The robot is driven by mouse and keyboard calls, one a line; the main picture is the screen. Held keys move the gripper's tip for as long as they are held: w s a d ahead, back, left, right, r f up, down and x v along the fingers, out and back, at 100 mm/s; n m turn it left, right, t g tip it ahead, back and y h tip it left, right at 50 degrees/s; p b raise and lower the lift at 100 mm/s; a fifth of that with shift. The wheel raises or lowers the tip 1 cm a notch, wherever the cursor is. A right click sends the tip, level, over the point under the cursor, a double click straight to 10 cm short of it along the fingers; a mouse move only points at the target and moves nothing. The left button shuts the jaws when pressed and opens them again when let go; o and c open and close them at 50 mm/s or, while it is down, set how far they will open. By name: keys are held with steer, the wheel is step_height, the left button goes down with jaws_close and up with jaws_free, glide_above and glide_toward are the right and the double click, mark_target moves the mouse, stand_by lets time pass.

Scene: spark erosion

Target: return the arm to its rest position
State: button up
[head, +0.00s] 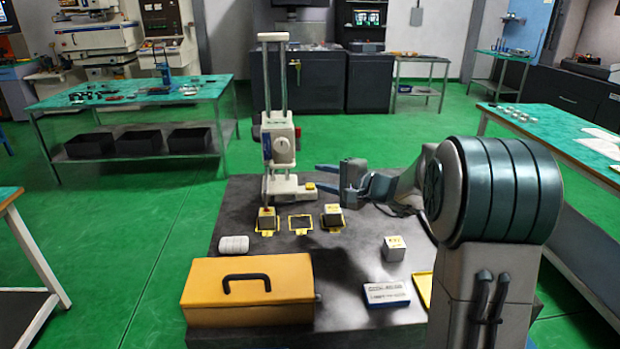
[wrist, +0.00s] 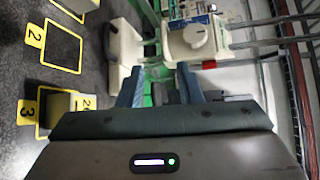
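My gripper (head: 320,181) is held above the dark table (head: 345,262), its fingers pointing left toward the white height gauge (head: 280,140). In the wrist view my gripper (wrist: 158,80) shows two blue fingers spread apart with nothing between them. My arm (head: 500,190) reaches in from the right of the head view, bent at a large teal-banded joint. The gauge also shows beyond the fingers in the wrist view (wrist: 195,40). I cannot tell the exact gap between fingers and gauge.
Metal blocks stand on the left (head: 266,220) and right (head: 333,217) yellow-marked spots; the middle spot (head: 300,223) is empty. Another block (head: 394,250) stands at right. A yellow toolbox (head: 250,300), a blue-white box (head: 386,294) and a white ribbed object (head: 234,244) lie in front.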

steer(key=shift+s+d+r, duration=0.1)
steer(key=shift+s+d, duration=0.25)
steer(key=shift+d, duration=0.05)
